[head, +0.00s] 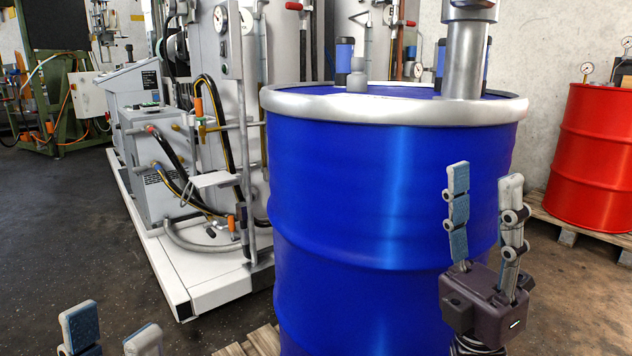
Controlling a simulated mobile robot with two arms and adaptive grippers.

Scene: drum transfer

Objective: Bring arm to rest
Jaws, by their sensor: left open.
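My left gripper (108,318) shows at the bottom left edge, with only its two finger ends in view. The fingers stand apart, point up, and have nothing between them. My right gripper (484,172) is at the right, in front of a large blue drum (360,200). Its two fingers point up and stand apart, with nothing between them. I cannot tell whether it touches the drum wall. The drum stands upright with a silver rim. A metal pipe (465,60) rises from its lid, with its top cut off by the picture edge.
A wooden pallet (250,345) shows under the blue drum. White machinery on a low platform (205,285) stands to the left. A red drum (590,150) on a pallet stands at the right by the wall. Dark floor (60,220) is clear at the left.

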